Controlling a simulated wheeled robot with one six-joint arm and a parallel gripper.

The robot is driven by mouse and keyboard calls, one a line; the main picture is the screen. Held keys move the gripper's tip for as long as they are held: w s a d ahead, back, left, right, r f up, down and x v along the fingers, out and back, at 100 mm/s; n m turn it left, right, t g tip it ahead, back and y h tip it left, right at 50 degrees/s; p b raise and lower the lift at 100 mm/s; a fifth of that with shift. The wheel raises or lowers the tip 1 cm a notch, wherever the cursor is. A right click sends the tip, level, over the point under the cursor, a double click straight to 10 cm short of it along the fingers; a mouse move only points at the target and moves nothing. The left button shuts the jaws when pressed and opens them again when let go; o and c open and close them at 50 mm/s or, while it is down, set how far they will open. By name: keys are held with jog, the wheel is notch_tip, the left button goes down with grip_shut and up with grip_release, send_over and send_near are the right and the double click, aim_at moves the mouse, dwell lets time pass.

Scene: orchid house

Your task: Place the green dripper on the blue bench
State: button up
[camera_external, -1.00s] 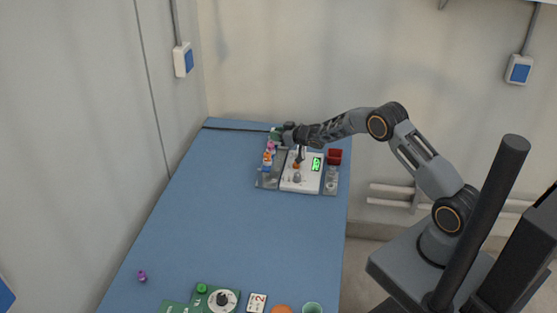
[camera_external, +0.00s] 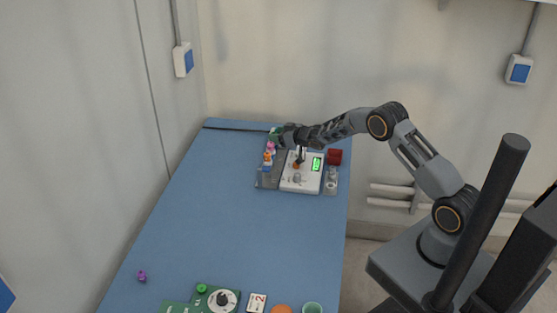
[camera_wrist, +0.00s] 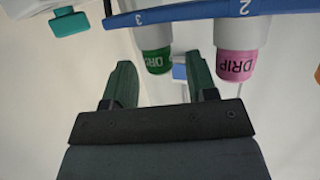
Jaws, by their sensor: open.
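The green dripper (camera_wrist: 157,61) is a pale-bodied piece with a green band marked "DRI". It hangs at the blue rail (camera_wrist: 190,14), by the number 3. My gripper (camera_wrist: 161,80) is open, with one finger on each side of the green dripper's lower end in the picture; contact cannot be told. In the external view my gripper (camera_external: 284,136) is at the far end of the blue bench (camera_external: 230,225), and a bit of green (camera_external: 274,131) shows beside its tip. The bench has a wide bare middle.
A pink dripper (camera_wrist: 237,64) hangs close to the right of the green one in the wrist view. A white device with a green display (camera_external: 316,164) and a red box (camera_external: 334,156) stand near my gripper. A purple piece (camera_external: 142,276) and a green board (camera_external: 193,296) lie at the near end.

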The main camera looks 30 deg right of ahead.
jog(key=s+d+r+m+g+h+b, duration=0.1)
jog(key=s+d+r, duration=0.3)
jog(key=s, duration=0.6)
jog(key=s+d+r+m+g+h+b, duration=0.1)
jog(key=s+d+r+g+h, duration=0.1)
jog(key=s, duration=0.9)
jog(key=s+d+r+m+g+h+b, duration=0.1)
jog(key=s+d+r+m+g+h, duration=0.1)
jog(key=s+d+r, duration=0.4)
jog(key=s+r+h, duration=0.1)
jog(key=s, duration=0.3)
jog(key=shift+s+r, duration=0.3)
jog(key=shift+s, duration=0.1)
jog(key=shift+o, duration=0.6)
jog(key=s+a+g, duration=0.1)
jog(key=s+g, duration=0.3)
jog(key=s, duration=1)
jog(key=shift+s+a+f+m+y, duration=0.2)
jog(key=shift+s+f+m+y, duration=0.1)
jog(key=shift+s+f, duration=0.1)
